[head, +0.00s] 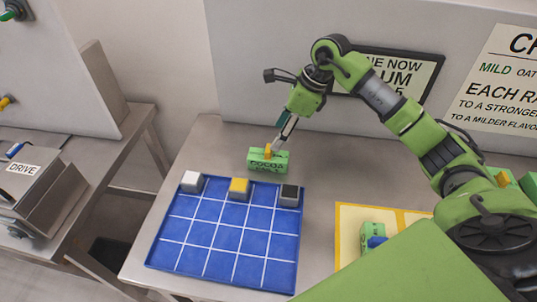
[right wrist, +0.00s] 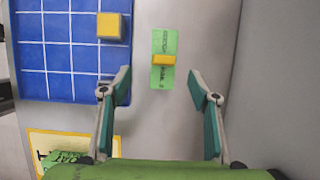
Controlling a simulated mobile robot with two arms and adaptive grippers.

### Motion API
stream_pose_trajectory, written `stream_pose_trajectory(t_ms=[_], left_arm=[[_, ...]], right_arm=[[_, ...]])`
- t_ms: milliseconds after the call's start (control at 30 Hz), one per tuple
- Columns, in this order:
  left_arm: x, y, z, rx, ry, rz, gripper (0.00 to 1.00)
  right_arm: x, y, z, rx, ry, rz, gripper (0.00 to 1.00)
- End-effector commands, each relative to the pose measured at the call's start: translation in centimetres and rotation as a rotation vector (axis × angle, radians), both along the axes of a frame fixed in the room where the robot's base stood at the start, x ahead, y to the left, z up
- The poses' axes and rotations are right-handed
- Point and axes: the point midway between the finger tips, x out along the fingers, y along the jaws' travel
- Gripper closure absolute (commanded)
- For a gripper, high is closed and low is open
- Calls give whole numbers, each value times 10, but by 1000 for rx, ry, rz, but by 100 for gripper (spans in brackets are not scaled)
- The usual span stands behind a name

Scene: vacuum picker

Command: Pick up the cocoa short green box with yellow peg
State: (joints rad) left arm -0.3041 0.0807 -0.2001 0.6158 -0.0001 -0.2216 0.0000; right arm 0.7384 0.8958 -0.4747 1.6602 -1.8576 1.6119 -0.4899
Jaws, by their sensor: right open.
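The short green box (head: 267,167) has COCOA lettering and a yellow peg (head: 268,151) on top. It stands on the metal table behind the blue grid tray. My right gripper (head: 283,135) is above and beside the peg in the head view. In the right wrist view the green box (right wrist: 163,80) and yellow peg (right wrist: 164,59) lie ahead of the fingers, roughly between their lines. My right gripper (right wrist: 161,96) is open and empty, with its fingers spread apart. My left gripper is not in view.
The blue grid tray (head: 225,237) carries white (head: 192,181), yellow (head: 239,187) and black (head: 289,194) blocks along its back edge. A yellow-bordered mat (head: 347,222) holds a green box with a blue peg (head: 373,238). A wall panel rises close behind the table.

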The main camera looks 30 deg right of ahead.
Motion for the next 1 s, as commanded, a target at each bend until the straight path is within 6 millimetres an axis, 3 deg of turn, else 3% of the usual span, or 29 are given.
stream_pose_trajectory(t_ms=[200, 433, 700, 1000], left_arm=[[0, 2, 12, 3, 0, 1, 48], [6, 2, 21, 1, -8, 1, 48], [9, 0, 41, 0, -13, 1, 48], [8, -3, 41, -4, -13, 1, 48]], right_arm=[[8, 11, -31, 2, 3, 0, 44], [12, 15, -45, 2, 3, 0, 44], [24, 22, -80, 2, 1, -1, 44], [25, 23, -88, -1, -1, 1, 44]])
